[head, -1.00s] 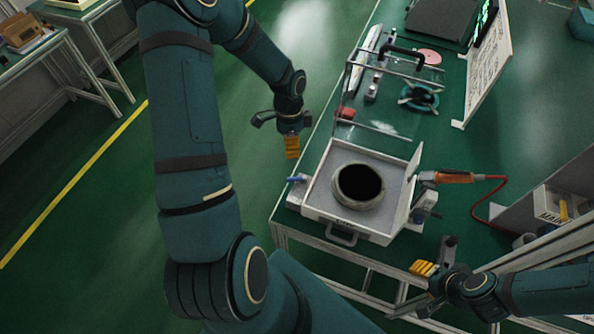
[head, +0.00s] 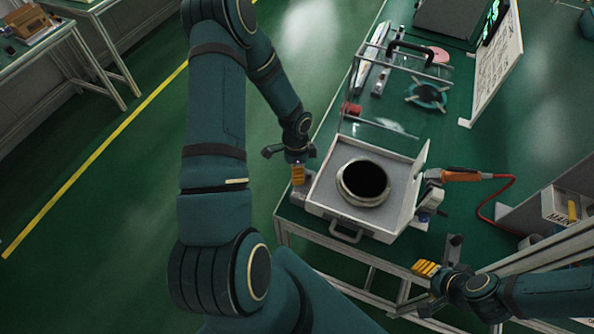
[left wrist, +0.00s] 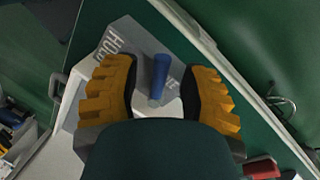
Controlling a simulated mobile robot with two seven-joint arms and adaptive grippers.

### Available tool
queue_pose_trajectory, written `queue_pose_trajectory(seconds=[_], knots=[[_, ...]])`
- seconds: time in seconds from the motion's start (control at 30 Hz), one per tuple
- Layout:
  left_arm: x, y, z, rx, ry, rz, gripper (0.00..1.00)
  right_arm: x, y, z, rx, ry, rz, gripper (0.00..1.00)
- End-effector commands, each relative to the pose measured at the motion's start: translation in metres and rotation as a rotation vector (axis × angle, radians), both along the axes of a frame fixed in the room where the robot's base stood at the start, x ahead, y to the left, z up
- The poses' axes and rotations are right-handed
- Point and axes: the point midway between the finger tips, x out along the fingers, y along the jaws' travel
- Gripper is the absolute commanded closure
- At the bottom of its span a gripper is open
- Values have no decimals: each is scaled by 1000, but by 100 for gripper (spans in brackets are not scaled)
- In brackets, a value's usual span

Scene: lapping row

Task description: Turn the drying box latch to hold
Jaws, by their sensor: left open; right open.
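The drying box (head: 333,208) is a white open-topped box on the bench, with a dark round opening in a ring (head: 363,184) inside it. Its latch shows in the left wrist view as a blue handle (left wrist: 159,76) on a pale base. A grey plate with lettering beginning "HO" (left wrist: 112,42) lies beside it. My left gripper (head: 298,180) is at the box's left side and hides the latch in the head view. Its yellow fingers (left wrist: 160,95) are open on either side of the blue handle. My right gripper (head: 425,270) is open and empty near the bench's front edge.
A clear frame with a black handle (head: 410,50) stands behind the box. An orange tool (head: 462,175) with a red cable lies to its right. A white sign (head: 493,70) stands at the back right. The floor left of the bench is clear.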

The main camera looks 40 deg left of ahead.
Motion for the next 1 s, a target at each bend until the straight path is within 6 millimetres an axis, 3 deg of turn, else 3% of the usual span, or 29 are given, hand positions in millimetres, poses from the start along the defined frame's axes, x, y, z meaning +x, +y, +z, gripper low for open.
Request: queue_pose_trajectory(seconds=[0.1,0.13,0.23,0.27,0.73,1.0], knots=[[0,0,0,0,0,0,57,0,0,0,0,0,0,53],[0,0,0,0,0,0,61,0,0,0,0,0,0,53],[0,0,0,0,0,0,96,0,0,0,0,0,0,53],[0,0,0,0,0,0,100,0,0,0,0,0,0,53],[-1,-1,-1,-1,2,7,100,0,0,-1,0,0,0,53],[-3,-4,-1,-1,2,105,100,0,0,-8,-1,0,0,53]])
